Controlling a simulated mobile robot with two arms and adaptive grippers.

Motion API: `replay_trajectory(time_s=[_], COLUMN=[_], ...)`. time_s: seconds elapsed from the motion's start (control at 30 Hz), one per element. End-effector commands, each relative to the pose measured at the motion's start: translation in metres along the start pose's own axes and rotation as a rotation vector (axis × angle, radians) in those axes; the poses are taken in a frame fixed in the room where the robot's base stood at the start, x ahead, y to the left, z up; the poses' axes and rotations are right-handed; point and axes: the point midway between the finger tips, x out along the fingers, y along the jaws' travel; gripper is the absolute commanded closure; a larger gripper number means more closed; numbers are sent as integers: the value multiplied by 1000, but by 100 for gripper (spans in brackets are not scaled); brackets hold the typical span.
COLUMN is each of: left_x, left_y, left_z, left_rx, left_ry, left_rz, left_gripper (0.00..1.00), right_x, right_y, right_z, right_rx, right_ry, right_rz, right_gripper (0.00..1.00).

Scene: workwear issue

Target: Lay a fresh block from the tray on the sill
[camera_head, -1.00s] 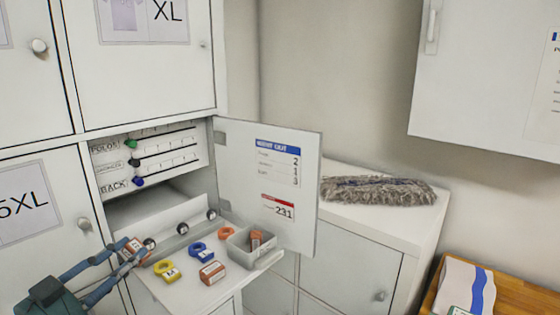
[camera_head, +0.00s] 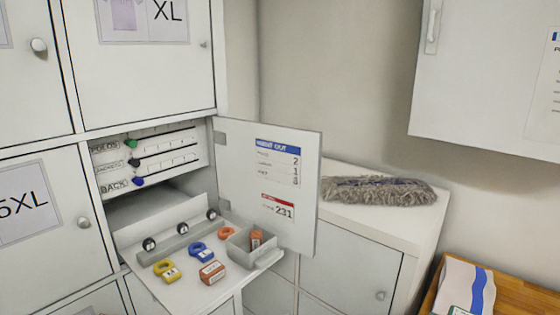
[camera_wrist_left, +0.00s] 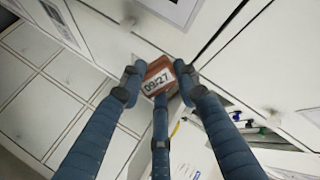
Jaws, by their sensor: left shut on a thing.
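My left gripper (camera_wrist_left: 158,84) is shut on an orange-brown block (camera_wrist_left: 155,67) with a white label reading 09/27, seen in the left wrist view. This gripper and block are outside the head view. In the head view, another orange-brown block (camera_head: 212,273) with a white label lies on the white pulled-out surface (camera_head: 187,291) of the open locker. A small grey tray (camera_head: 239,257) stands at that surface's right side with an orange-brown block (camera_head: 256,239) inside. I cannot tell which surface is the sill. My right gripper is not in view.
Yellow (camera_head: 165,269), blue (camera_head: 200,251) and orange (camera_head: 226,233) rings lie on the surface, before a grey strip with round black-and-white pieces (camera_head: 182,229). The open locker door (camera_head: 265,190) stands behind the tray. A grey mop head (camera_head: 377,190) lies on the cabinet to the right.

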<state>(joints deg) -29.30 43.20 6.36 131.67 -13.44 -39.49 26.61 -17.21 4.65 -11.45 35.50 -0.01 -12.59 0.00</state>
Motion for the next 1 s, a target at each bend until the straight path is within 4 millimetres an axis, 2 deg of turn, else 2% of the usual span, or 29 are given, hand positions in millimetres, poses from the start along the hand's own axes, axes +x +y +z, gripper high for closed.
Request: replay_trajectory(time_s=[0.1,0.33,0.53,0.8,1.0], left_x=[-2,-4,-7,-24,-38], left_y=[6,16,46,88,110], left_z=[12,26,39,32,19], left_rx=[-16,-20,21,109,161], left_ry=[-39,-61,7,133,208], left_rz=[-1,17,135,344,470], left_gripper=[97,97,98,98,98], right_x=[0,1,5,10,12], right_y=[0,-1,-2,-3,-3], right_z=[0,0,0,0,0], right_rx=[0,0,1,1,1], right_ry=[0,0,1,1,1], right_rz=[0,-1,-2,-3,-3], right_gripper=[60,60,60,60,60])
